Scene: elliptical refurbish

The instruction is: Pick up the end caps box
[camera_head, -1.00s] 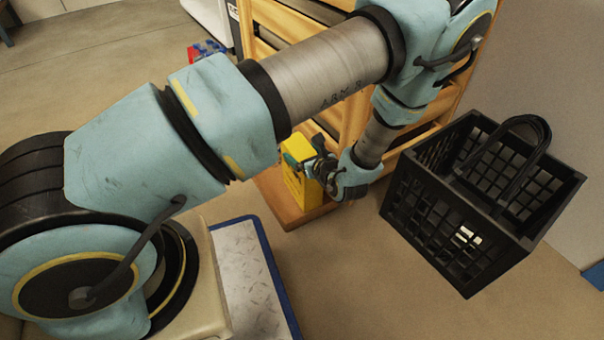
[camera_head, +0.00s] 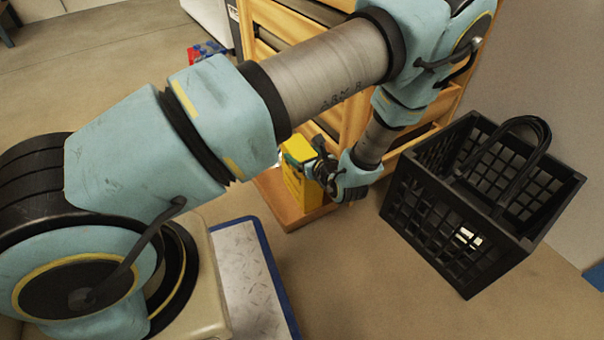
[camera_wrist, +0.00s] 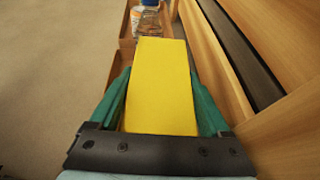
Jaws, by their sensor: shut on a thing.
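The end caps box is a yellow box (camera_head: 302,178) at the low front ledge of the wooden shelf unit in the head view. In the wrist view the yellow box (camera_wrist: 161,88) fills the space between the two green fingers. My gripper (camera_head: 318,163) is shut on it, with a finger along each side; it also shows in the wrist view (camera_wrist: 163,100).
The wooden shelf unit (camera_wrist: 220,72) rises close on the right of the box in the wrist view. A clear bottle with a blue cap (camera_wrist: 148,18) stands beyond the box. A black basket (camera_head: 470,215) stands on the floor to the right. Open floor lies in front.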

